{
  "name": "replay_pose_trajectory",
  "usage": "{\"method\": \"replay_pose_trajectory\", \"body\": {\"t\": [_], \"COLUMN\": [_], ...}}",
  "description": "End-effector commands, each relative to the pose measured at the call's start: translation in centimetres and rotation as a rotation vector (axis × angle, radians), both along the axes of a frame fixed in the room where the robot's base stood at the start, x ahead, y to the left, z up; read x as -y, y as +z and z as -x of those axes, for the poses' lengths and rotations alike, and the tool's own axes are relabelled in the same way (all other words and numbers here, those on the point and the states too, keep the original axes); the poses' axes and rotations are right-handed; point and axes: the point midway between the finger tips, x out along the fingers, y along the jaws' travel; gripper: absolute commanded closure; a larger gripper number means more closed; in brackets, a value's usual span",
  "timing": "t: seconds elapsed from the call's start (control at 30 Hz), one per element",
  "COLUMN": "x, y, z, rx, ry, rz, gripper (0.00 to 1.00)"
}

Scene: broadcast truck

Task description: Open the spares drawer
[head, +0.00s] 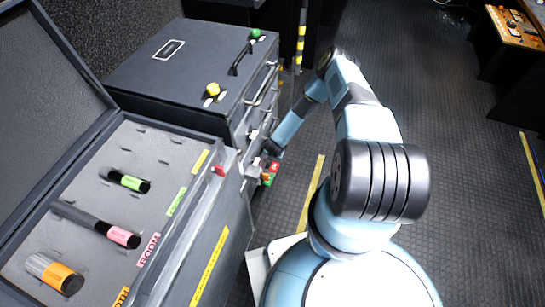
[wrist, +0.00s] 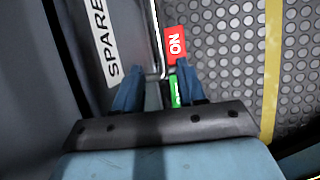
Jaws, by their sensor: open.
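The spares drawer shows in the wrist view as a dark front (wrist: 75,45) with a white label (wrist: 98,40) that reads "SPARE", cut off at the top. A thin bright metal handle (wrist: 158,45) runs beside the label. My gripper (wrist: 160,72) is open. Its two blue fingers lie on either side of the handle's near end, and I see no grip on it. In the head view my gripper (head: 270,150) is low at the right side of the dark cabinet (head: 165,85). The arm and cabinet edge hide most of the drawer front there.
A red tag (wrist: 175,45) reading "ON" and a green tag (wrist: 174,92) sit by the fingers. An open foam case (head: 85,205) is at left. The studded floor (head: 440,110) is clear at right.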

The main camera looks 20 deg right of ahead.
Motion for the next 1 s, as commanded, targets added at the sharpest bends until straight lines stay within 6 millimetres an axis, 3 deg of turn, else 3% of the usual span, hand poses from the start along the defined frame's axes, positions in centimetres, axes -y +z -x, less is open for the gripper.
{"method": "replay_pose_trajectory", "body": {"t": [0.3, 0.7, 1.0], "x": [0.3, 0.3, 0.3], "y": [-3.5, -4.0, -4.0], "z": [-1.6, -1.9, -1.9], "rx": [0.001, 0.001, 0.001], "ry": [0.001, 0.001, 0.001], "rz": [0.000, 0.000, 0.000], "gripper": [0.60, 0.60, 0.88]}}
